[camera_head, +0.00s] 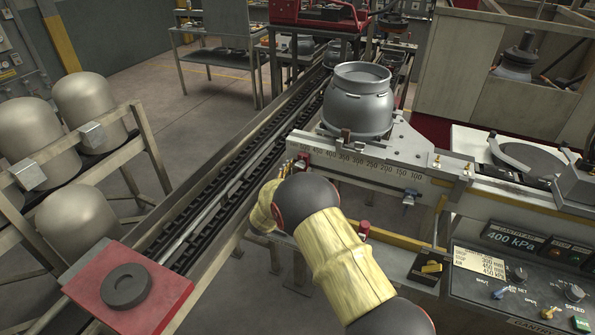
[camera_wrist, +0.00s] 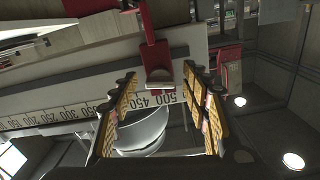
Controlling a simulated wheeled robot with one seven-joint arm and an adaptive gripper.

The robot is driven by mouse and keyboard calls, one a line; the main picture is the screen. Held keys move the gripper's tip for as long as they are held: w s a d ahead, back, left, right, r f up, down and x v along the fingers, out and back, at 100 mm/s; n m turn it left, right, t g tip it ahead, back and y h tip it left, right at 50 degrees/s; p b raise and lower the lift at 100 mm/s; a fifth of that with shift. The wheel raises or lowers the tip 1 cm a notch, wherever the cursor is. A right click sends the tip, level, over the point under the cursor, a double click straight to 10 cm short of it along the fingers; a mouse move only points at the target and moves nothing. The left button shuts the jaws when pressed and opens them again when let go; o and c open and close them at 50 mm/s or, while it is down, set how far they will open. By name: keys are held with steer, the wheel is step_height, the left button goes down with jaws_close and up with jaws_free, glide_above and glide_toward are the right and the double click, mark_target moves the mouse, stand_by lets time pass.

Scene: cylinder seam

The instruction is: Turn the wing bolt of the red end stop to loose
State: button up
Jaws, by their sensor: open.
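The red end stop (camera_head: 304,157) sits at the high-number left end of the scale rail (camera_head: 365,168), by the 500 mark, partly hidden by my arm and gripper. In the wrist view its red part (camera_wrist: 150,25) reaches down to a pale flat piece (camera_wrist: 159,77), perhaps the wing bolt; I cannot tell which way it is turned. My gripper (camera_wrist: 159,75) is open, its yellow-padded fingers on either side of that piece with gaps visible. In the head view my gripper (camera_head: 288,167) is small and mostly behind my wrist.
A grey vessel (camera_head: 358,100) stands on the far side of the rail. A chain conveyor (camera_head: 240,150) runs along the left. Another red knob (camera_head: 364,229) is below the rail. A control panel (camera_head: 520,285) is at lower right.

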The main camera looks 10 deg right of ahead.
steer(key=shift+s+a, duration=0.1)
steer(key=v, duration=1.1)
steer(key=shift+s+a, duration=0.2)
steer(key=shift+s, duration=0.15)
steer(key=shift+w, duration=0.1)
